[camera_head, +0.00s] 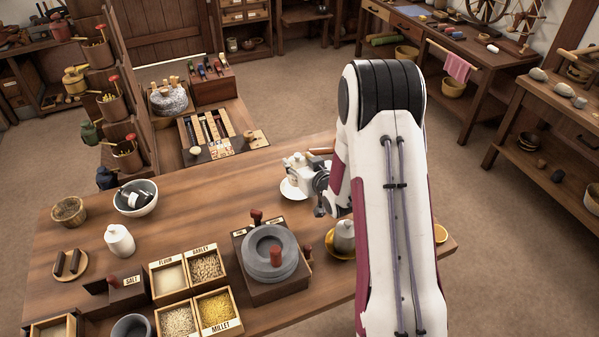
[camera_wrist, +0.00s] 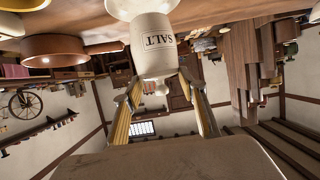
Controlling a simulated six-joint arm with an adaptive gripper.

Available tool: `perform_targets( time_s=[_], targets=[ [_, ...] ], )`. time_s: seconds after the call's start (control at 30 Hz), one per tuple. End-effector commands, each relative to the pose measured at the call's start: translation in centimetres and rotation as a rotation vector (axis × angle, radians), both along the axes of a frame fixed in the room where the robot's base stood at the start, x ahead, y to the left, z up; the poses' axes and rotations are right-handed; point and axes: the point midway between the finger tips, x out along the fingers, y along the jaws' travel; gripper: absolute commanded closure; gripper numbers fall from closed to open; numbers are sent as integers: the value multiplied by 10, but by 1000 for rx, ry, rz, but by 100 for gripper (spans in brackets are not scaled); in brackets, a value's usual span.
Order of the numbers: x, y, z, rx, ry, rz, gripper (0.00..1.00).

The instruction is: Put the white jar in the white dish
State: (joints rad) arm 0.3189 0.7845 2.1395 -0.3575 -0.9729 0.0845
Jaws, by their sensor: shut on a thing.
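My gripper (camera_head: 306,172) is shut on a white jar (camera_head: 294,162) with a small knob on its lid. In the wrist view, my gripper (camera_wrist: 160,84) has a finger on each side of this jar (camera_wrist: 153,45). The jar is marked SALT and appears upside down there. The white dish (camera_head: 291,193) lies on the table right under the held jar. It also shows in the wrist view (camera_wrist: 128,8), against the jar's base. I cannot tell whether the base touches the dish. My gripper and the jar hide part of the dish.
A second white jar (camera_head: 119,242) stands at the left of the table. A quern (camera_head: 270,254) and grain boxes (camera_head: 205,267) are nearby. The table behind the bowl (camera_head: 136,204) is clear.

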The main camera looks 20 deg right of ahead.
Motion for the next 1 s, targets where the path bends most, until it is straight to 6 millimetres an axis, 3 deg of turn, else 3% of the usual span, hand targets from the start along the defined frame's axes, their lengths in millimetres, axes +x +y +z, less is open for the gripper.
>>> perform_targets(
  time_s=[0.37,0.8,1.0],
  targets=[
    [1,0,-1,0,-3,0,100],
    [0,0,-35,0,-2,0,100],
    [1,0,-40,-1,-4,0,100]
  ],
)
